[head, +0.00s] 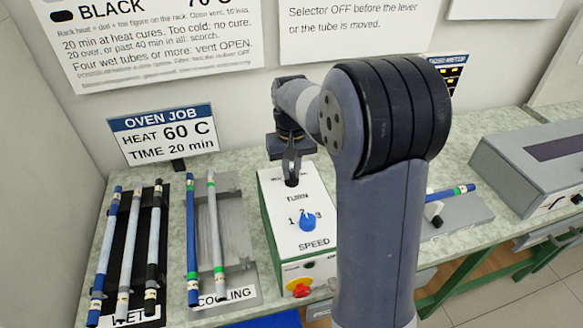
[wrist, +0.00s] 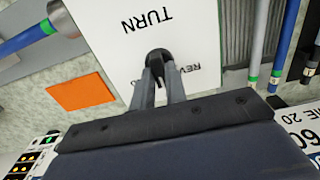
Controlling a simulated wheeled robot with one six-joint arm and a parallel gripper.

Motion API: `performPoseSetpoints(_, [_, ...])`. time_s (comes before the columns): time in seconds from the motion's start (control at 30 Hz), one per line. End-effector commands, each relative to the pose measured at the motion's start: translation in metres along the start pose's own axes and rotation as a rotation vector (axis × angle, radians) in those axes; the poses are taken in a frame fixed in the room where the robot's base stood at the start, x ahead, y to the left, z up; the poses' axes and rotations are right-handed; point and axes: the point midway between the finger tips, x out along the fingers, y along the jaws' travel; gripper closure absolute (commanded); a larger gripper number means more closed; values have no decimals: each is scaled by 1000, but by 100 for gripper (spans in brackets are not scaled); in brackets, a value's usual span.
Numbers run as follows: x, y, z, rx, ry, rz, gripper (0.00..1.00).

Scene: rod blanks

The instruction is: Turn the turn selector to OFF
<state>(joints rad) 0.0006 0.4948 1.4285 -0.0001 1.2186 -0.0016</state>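The white control box (head: 277,226) stands on the bench with TURN and SPEED labels on its top. The turn selector (head: 291,182) is a small black knob at the far end of that top. It also shows in the wrist view (wrist: 158,56), beside a partly covered REV label. My gripper (head: 292,174) points down at the selector, and its two fingertips close around the knob, seemingly touching both sides. The fingers hide part of the knob and its labels, so I cannot tell which position it points to. The blue speed knob (head: 307,221) sits nearer, by the numbers 1, 2, 3.
A red button on yellow (head: 299,287) is on the box's front. Left are the WET rack (head: 130,255) and COOLING rack (head: 235,245) with several rods. Right are a grey fixture (head: 460,215) holding a blue rod and a grey oven-like box (head: 535,165). An orange patch (wrist: 80,93) lies beside the box.

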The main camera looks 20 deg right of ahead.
Motion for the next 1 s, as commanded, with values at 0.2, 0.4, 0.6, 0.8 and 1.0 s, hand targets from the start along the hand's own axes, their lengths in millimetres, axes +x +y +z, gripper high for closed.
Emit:
performPoseSetpoints(0.2, [0,0,0,1,0,0,69])
performPoseSetpoints(0.4, [0,0,0,1,0,0,65])
performPoseSetpoints(0.6, [-10,0,-1,1,3,0,65])
performPoseSetpoints(0.8, [-47,0,-1,1,7,0,65])
performPoseSetpoints(1.0, [-85,0,0,1,4,0,65])
